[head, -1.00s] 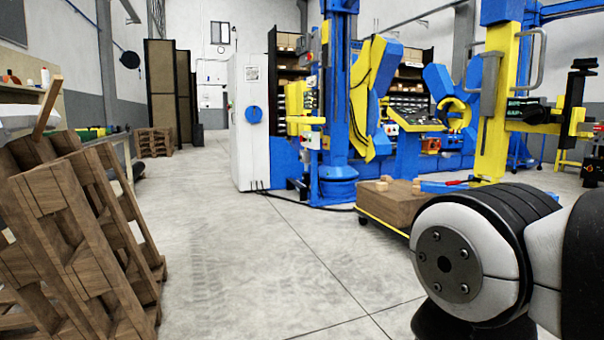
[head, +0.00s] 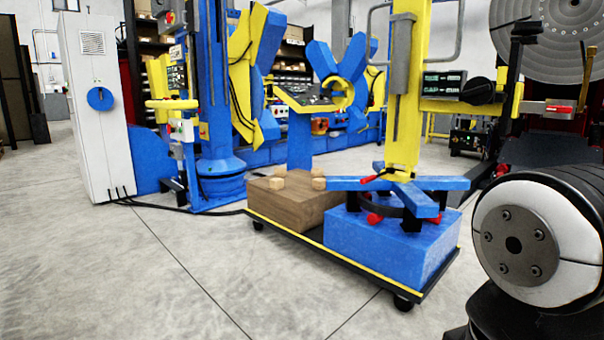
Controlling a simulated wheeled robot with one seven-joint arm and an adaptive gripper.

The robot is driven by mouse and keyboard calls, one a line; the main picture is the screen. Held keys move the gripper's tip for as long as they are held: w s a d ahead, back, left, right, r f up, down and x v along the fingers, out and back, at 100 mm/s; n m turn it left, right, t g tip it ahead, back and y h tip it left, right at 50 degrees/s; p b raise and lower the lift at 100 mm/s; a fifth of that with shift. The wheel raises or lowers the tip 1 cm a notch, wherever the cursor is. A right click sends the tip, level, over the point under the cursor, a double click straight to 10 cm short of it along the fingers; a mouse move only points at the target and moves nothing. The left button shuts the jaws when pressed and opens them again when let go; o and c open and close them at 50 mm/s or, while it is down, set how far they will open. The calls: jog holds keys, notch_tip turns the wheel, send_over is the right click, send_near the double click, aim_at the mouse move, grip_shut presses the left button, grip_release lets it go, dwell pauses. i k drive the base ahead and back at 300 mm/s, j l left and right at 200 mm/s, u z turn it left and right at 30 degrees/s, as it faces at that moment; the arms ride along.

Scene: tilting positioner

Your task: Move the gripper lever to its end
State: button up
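My gripper is not in view; only a joint of my own arm shows at the lower right. I cannot tell for sure which part is the gripper lever. A small red handle (head: 370,179) shows on the blue cross-shaped fixture (head: 348,184), at the foot of the yellow column (head: 405,130). Another red-tipped handle (head: 559,108) sticks out at the right, beside the yellow crossarm. The fixture stands on a blue block (head: 385,247) on a low cart. Nothing of mine is seen touching either handle.
The low cart (head: 325,262) also carries a brown wooden box (head: 285,205) with small blocks on top. A white cabinet (head: 92,110) and blue-yellow machines stand behind. A large grey disc (head: 560,40) is at upper right. The floor at the left front is clear.

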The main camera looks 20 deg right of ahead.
aim_at(377, 176)
jog(key=i+l+z, duration=0.1)
jog(key=i, duration=0.3)
jog(key=i+l, duration=0.3)
jog(key=i+l+u, duration=0.45)
jog(key=l, duration=0.3)
jog(key=l+u, duration=0.25)
jog(key=l, duration=0.15)
jog(key=i+l+u, duration=0.25)
jog(key=l, duration=0.2)
jog(key=l+u, duration=0.25)
jog(key=l, duration=0.2)
jog(key=k+l+u, duration=0.15)
jog(key=l, duration=0.4)
jog(key=l+u, duration=0.15)
jog(key=l, duration=0.35)
